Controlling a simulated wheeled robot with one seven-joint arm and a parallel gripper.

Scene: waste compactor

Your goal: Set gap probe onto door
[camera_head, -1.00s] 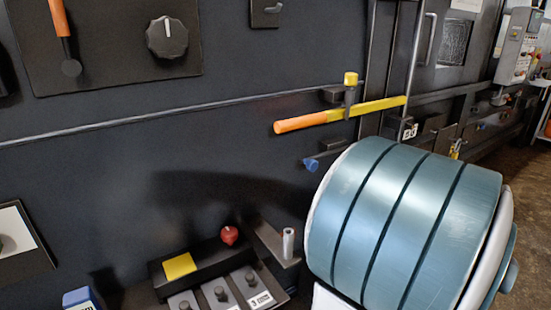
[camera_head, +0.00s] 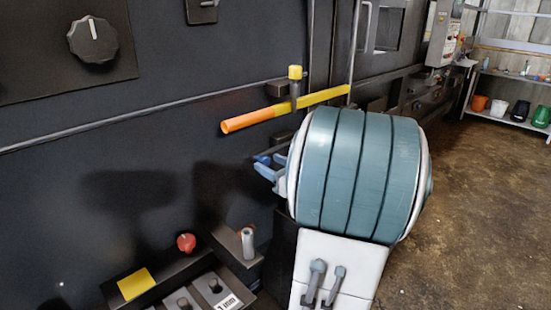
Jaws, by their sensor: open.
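A row of small grey plates with dark knobs (camera_head: 215,285) sits at the bottom edge, one labelled "1 mm"; these look like gap probes, but I cannot tell which one is meant. A dark upright panel with a small window (camera_head: 386,28) and a long vertical handle (camera_head: 358,42) stands at the back; it may be the door. My gripper (camera_head: 262,168) shows only in part, its pale blue fingers poking out left of my large teal arm link. It looks open, with nothing seen between the fingers. The rest of it is hidden behind the arm.
An orange and yellow bar (camera_head: 250,119) sticks out from the dark wall, beside a yellow-capped post (camera_head: 295,80). A red knob (camera_head: 186,242) and a pale cylinder (camera_head: 248,243) stand low down. Floor at right is clear.

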